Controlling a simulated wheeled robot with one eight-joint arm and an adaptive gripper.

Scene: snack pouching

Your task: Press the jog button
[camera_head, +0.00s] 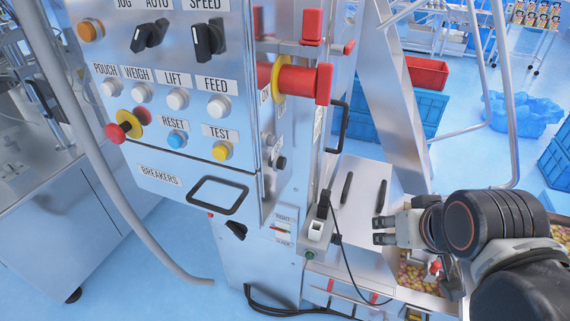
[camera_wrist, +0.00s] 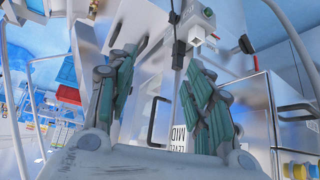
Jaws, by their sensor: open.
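A black selector knob (camera_head: 150,37) under the partly cropped label JOG AUTO is on the steel control panel (camera_head: 225,130) in the head view. I cannot read a jog label on any push button. The panel's several white buttons, one being the FEED button (camera_head: 218,107), a blue RESET button (camera_head: 177,139) and a yellow TEST button (camera_head: 222,151) show clearly. My gripper (camera_head: 381,232) is open and empty, right of and below the panel, apart from it. In the wrist view its two fingers (camera_wrist: 165,62) are spread, with steel surfaces behind them.
A white box (camera_head: 315,231) with a black plug and cable is on the cabinet side, left of my gripper. A red-and-yellow rotary switch (camera_head: 297,82) sticks out from the panel's right side. A black handle (camera_head: 339,126) is nearby. Snack pieces (camera_head: 414,275) lie below my gripper.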

